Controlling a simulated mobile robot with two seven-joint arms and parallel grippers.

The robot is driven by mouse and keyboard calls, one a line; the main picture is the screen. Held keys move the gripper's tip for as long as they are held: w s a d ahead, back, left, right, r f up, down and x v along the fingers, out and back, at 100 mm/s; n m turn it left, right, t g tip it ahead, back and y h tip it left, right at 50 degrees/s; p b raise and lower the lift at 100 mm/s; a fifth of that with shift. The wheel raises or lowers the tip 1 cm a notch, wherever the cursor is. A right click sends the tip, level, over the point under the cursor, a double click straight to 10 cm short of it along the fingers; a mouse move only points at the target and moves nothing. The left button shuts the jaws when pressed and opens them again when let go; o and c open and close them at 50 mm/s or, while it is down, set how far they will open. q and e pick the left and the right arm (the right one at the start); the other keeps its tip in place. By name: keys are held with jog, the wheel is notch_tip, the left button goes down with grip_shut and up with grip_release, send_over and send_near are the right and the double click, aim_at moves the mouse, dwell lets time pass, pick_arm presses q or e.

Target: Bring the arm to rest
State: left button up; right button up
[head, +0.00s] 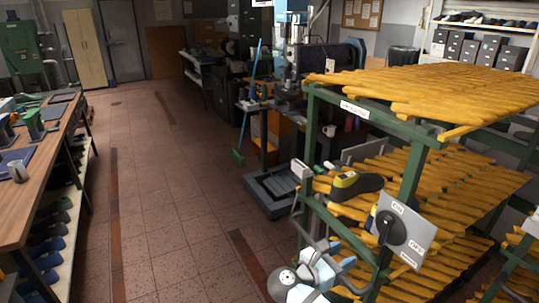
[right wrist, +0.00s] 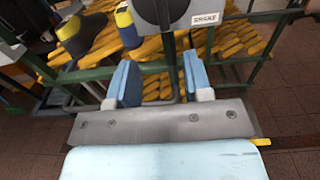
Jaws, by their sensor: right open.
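My right gripper (head: 322,262) is low at the front left corner of a green-framed rack (head: 412,165). In the right wrist view my right gripper (right wrist: 160,80) shows two blue fingers apart, with nothing held between them. A dark and yellow shoe last (head: 356,185) lies on the rack's middle level of yellow slats, above and beyond the gripper. Yellow and dark pieces (right wrist: 127,26) also show beyond the fingers in the right wrist view. My left gripper is in neither view.
A grey plate with a black round knob (head: 393,228) is on the rack's front, close to my right gripper. A wooden workbench (head: 48,150) with shoes beneath stands at left. Tiled floor (head: 165,190) between bench and rack is open. A machine (head: 300,75) stands behind.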

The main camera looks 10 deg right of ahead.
jog(key=s+a+f+m+t+y, duration=0.1)
jog(key=s+f+m+y, duration=0.1)
jog(key=s+f+y, duration=0.35)
jog(key=s+a+f+m+y, duration=0.1)
jog(key=s+f+m+y, duration=0.15)
jog(key=f, duration=0.55)
jog(key=s+a+f+m+t+y, duration=0.1)
jog(key=s+f+y, duration=0.2)
jog(key=f+y, duration=0.25)
jog(key=s+a+f+m+t+y, duration=0.1)
jog(key=s+m+y, duration=0.5)
jog(key=s+m, duration=0.6)
jog(key=shift+s+a+m+t, duration=0.3)
jog(key=shift+a+m+t, duration=0.25)
jog(key=shift+m+t, duration=0.35)
